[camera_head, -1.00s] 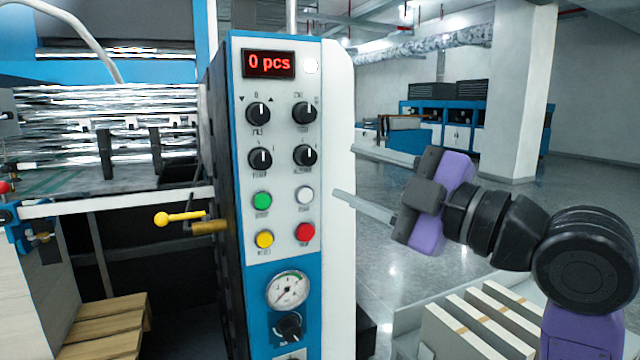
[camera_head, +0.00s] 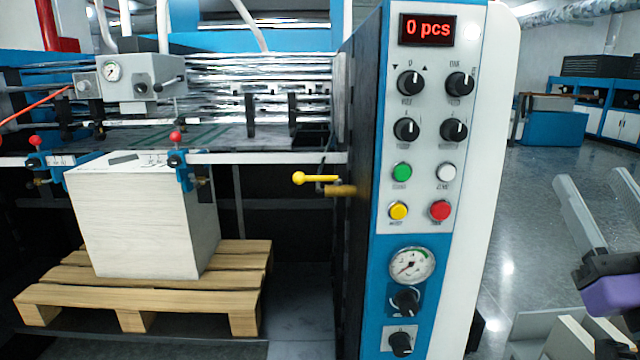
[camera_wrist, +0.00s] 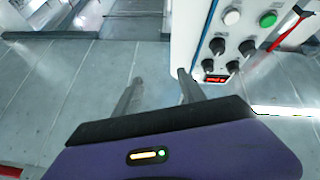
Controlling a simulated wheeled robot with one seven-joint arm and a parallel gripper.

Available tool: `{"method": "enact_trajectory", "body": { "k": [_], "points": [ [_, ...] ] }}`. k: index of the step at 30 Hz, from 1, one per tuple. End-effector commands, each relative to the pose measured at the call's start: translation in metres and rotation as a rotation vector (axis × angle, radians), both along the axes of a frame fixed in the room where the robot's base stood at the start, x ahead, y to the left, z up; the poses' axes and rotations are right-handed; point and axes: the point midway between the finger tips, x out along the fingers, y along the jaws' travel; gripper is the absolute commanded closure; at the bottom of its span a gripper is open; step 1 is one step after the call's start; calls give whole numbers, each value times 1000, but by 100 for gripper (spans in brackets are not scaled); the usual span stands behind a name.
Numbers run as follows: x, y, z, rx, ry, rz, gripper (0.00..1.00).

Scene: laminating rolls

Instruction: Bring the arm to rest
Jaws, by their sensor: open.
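My gripper (camera_head: 598,206) is at the right edge of the head view, with two grey fingers apart and nothing between them. Its purple and black body is partly cut off by the frame edge. In the wrist view my gripper (camera_wrist: 160,82) also shows its two dark fingers spread and empty. The control panel (camera_head: 425,150), white and blue with a red "0 pcs" display, stands left of my gripper with a gap between them. The panel also shows upside down in the wrist view (camera_wrist: 222,40).
A pallet (camera_head: 190,283) with a tall white stack (camera_head: 140,225) stands at the left, under the machine's feed rail. A yellow-knobbed lever (camera_head: 315,178) sticks out left of the panel. Pale boards (camera_head: 575,340) lie low at the right. The grey floor (camera_head: 540,230) behind is open.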

Motion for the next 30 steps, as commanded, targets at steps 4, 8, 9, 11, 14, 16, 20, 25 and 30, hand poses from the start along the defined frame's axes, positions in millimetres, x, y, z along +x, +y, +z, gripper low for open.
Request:
{"method": "enact_trajectory", "body": {
  "k": [4, 8, 9, 11, 14, 16, 20, 25, 30],
  "points": [
    [-16, 1, -54, 137, 21, -11, 52],
    [-35, 6, -98, 225, 48, -23, 52],
    [-42, 9, -111, 247, 58, -25, 52],
    [-52, 14, -131, 276, 77, -29, 52],
    [-73, 24, -162, 313, 115, -33, 52],
    [-88, 32, -182, 333, 144, -33, 52],
    [-119, 47, -218, 355, 214, -30, 52],
    [-165, 70, -259, 358, 324, -15, 52],
    [-216, 91, -294, 334, 466, 9, 52]
  ]
}}
